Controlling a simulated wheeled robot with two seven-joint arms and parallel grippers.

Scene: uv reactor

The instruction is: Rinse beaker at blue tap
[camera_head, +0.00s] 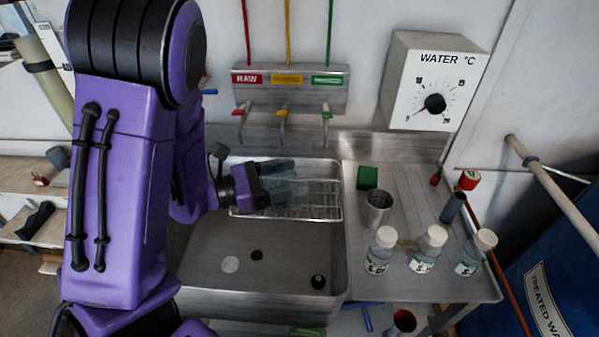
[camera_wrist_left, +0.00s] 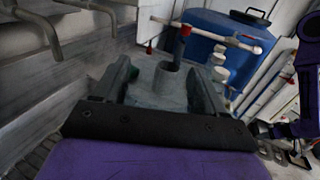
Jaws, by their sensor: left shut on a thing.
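My left gripper (camera_head: 286,182) is over the back of the sink, beside the wire rack and below and in front of the taps. Its fingers are apart around a faint, see-through beaker (camera_head: 282,187), whose outline and tilt I cannot make out. In the left wrist view both fingers of the left gripper (camera_wrist_left: 160,78) show. The wall taps have a red handle (camera_head: 238,112), a yellow handle (camera_head: 282,113) and a green handle (camera_head: 327,114); I see no blue one. In the left wrist view my right gripper (camera_wrist_left: 292,145) is small at the right edge, its jaws unclear.
The sink (camera_head: 215,262) has a wire rack (camera_head: 325,205) at its back. On the right drainboard (camera_head: 408,185) stand a metal cup (camera_head: 377,210), a green block (camera_head: 367,178) and several capped bottles (camera_head: 421,252). A water dial box (camera_head: 434,82) hangs above.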

